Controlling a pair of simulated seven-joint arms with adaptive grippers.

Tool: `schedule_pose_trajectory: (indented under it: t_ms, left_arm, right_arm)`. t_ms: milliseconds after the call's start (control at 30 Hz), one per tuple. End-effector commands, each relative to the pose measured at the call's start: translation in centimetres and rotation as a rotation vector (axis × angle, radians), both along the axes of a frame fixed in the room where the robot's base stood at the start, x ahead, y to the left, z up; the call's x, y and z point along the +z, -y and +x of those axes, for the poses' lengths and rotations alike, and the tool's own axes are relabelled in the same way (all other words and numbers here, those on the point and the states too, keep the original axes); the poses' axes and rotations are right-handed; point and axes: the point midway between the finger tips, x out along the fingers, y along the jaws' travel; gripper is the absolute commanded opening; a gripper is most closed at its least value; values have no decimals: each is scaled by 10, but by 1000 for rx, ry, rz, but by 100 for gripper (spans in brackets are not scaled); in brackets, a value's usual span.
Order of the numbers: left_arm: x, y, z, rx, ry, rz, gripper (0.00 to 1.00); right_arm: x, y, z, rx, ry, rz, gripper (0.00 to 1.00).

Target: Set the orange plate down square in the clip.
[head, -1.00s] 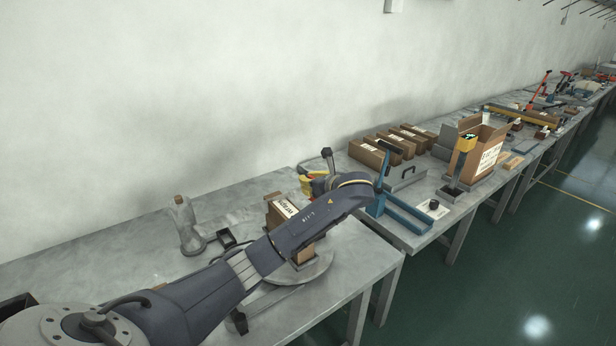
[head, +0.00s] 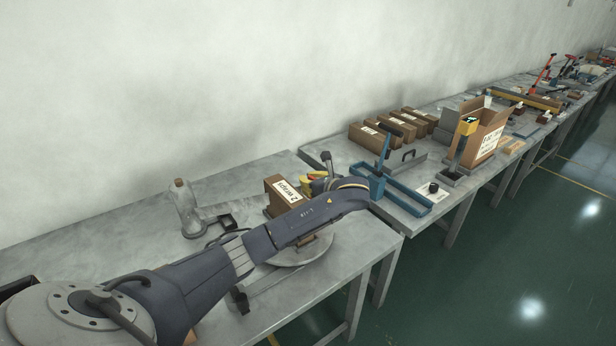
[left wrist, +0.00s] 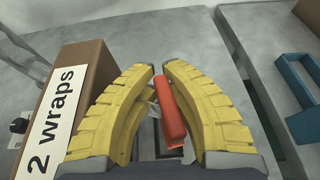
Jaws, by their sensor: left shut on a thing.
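My left gripper (left wrist: 160,72) has yellow ribbed fingers and is shut on the orange plate (left wrist: 171,112), which shows between them in the left wrist view. The plate looks tilted in that view. In the head view the gripper (head: 317,182) is beside the brown box, partly behind my arm, and I cannot make out the plate there. Dark and grey edges show below the plate between the fingers; I cannot tell whether they are the clip or whether the plate touches it. My right gripper is not in view.
The brown box (head: 283,188) labelled "2 wraps" stands close left of the fingers (left wrist: 95,75). A round disc (head: 310,251) lies beneath my arm. A blue frame (head: 405,196) stands on the neighbouring table, across a gap. A grey bottle-like piece (head: 185,207) is at left.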

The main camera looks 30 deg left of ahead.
Motion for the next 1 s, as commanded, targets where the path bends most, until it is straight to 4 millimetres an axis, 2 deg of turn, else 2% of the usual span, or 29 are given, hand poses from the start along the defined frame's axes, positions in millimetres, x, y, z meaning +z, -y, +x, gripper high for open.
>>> schedule_pose_trajectory:
  t_ms: [600,1000]
  left_arm:
    - [-42,0,0,0,-1,-1,0]
    - [-62,1,0,-1,0,-2,0]
  right_arm:
    - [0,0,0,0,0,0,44]
    - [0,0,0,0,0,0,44]
